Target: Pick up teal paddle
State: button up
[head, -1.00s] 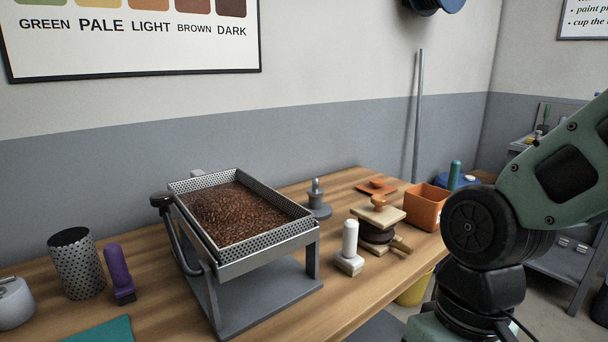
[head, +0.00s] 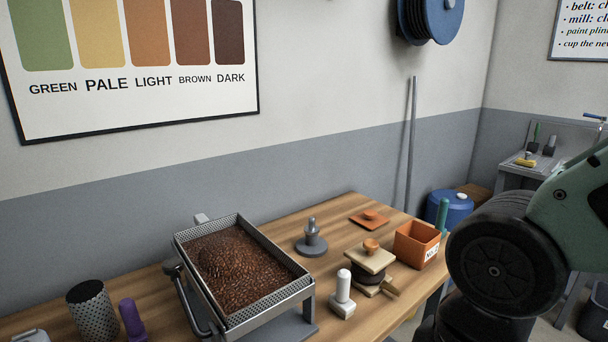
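A teal upright handle (head: 443,214), which looks like the teal paddle, shows at the right end of the wooden table. It stands at or just behind the right side of an orange box (head: 416,246) with a white label. Its lower part is hidden, so I cannot tell whether it is in the box or beside it. My gripper is not in view; only a dark joint and green link of my arm show at the right, close to the handle in the picture.
A perforated tray of beans (head: 240,270) stands on the wooden table (head: 330,215). A white-handled block (head: 342,296), a wooden-topped device (head: 370,262), a grey weight-like piece (head: 312,240) and a purple handle (head: 132,320) stand around it. A blue drum (head: 450,206) is behind the table's right end.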

aim_at(443, 203)
jog(key=z, duration=0.45)
jog(key=u, duration=0.4)
jog(key=j+u, duration=0.15)
jog(key=u, duration=0.25)
jog(key=j+u, duration=0.1)
jog(key=u, duration=0.3)
jog(key=z, duration=1.3)
jog(key=i+l+u, duration=0.1)
jog(key=u, duration=0.85)
jog(key=i+l+u, duration=0.25)
jog(key=l, duration=0.15)
jog(key=l+u, duration=0.2)
jog(key=l, duration=0.2)
jog(key=i+l+u, duration=0.1)
jog(key=l+u, duration=0.15)
jog(key=l, duration=0.15)
